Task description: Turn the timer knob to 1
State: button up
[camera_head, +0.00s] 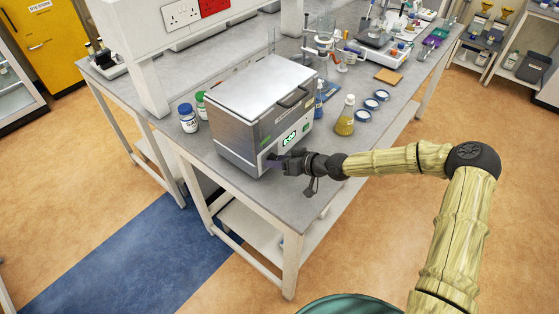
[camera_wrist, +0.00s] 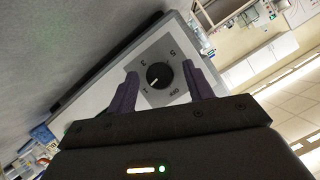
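The timer knob (camera_wrist: 159,75) is a round black dial on a grey plate on the device's front. The plate has marks reading 5, 3 and OFF, plus a small mark at lower left that looks like 1. The knob's white pointer line points to the lower left, toward that mark. My gripper (camera_wrist: 160,68) is open, with one dark finger on each side of the knob and gaps showing between. In the head view my gripper (camera_head: 275,160) is at the lower front of the silver box-shaped device (camera_head: 233,143), hiding the knob.
The device has a lit green display (camera_head: 290,138) above my gripper. A yellow-filled flask (camera_head: 345,122) and round dishes (camera_head: 362,116) stand to the right on the grey bench. White-labelled bottles (camera_head: 188,119) stand left of the device. The floor in front is clear.

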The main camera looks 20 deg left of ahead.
dwell(0.3)
jog(key=shift+d+r, duration=0.15)
jog(key=shift+d, duration=0.15)
jog(key=b+v, duration=0.2)
jog(key=v, duration=1.4)
jog(key=shift+s+d, duration=0.15)
jog(key=shift+d, duration=0.15)
